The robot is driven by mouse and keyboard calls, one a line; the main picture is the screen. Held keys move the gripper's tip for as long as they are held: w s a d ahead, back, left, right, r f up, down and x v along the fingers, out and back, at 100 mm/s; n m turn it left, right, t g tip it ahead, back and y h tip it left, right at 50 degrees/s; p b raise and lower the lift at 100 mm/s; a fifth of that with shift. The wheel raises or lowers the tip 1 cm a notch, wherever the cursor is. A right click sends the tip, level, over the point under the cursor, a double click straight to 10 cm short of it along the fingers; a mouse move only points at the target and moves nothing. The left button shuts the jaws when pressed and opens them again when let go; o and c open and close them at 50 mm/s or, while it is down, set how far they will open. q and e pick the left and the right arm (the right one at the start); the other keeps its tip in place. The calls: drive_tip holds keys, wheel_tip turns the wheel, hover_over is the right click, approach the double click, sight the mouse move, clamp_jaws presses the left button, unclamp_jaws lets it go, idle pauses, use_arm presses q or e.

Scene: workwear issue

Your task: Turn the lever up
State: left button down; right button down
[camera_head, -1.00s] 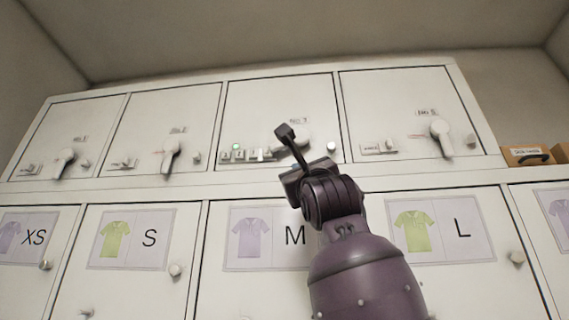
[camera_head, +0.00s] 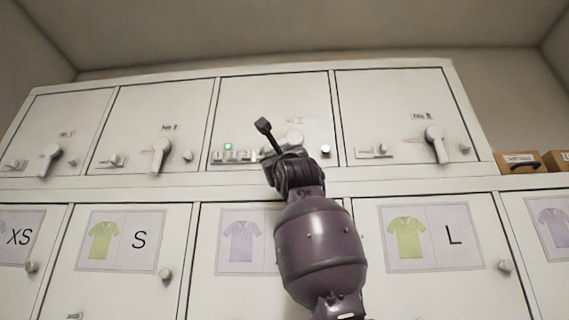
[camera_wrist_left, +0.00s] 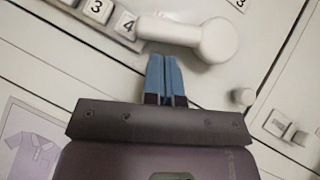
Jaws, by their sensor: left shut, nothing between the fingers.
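The white lever (camera_wrist_left: 175,32) shows in the left wrist view, with its round hub (camera_wrist_left: 217,40) at the right and its handle reaching left towards the numbered keys. In the head view its hub (camera_head: 293,138) shows on the third upper door, while my wrist mostly hides the handle. My left gripper (camera_wrist_left: 165,58) is shut and empty, its blue fingertips right at the handle's lower edge. I cannot tell whether they touch it. In the head view my left arm rises from the bottom centre, and its fingers are hidden behind the wrist. My right gripper is not in view.
White keys (camera_wrist_left: 127,25) numbered 3 and 4 sit left of the lever. A green light (camera_head: 228,147) is lit above the key row. A pale round knob (camera_wrist_left: 242,96) is right of the lever. Other doors carry similar levers (camera_head: 160,154). Cardboard boxes (camera_head: 520,162) stand at right.

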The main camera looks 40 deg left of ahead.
use_arm(q)
drive_tip(key=shift+s+a+r, duration=0.1)
drive_tip(key=shift+a+r, duration=0.1)
drive_tip(key=shift+r, duration=0.4)
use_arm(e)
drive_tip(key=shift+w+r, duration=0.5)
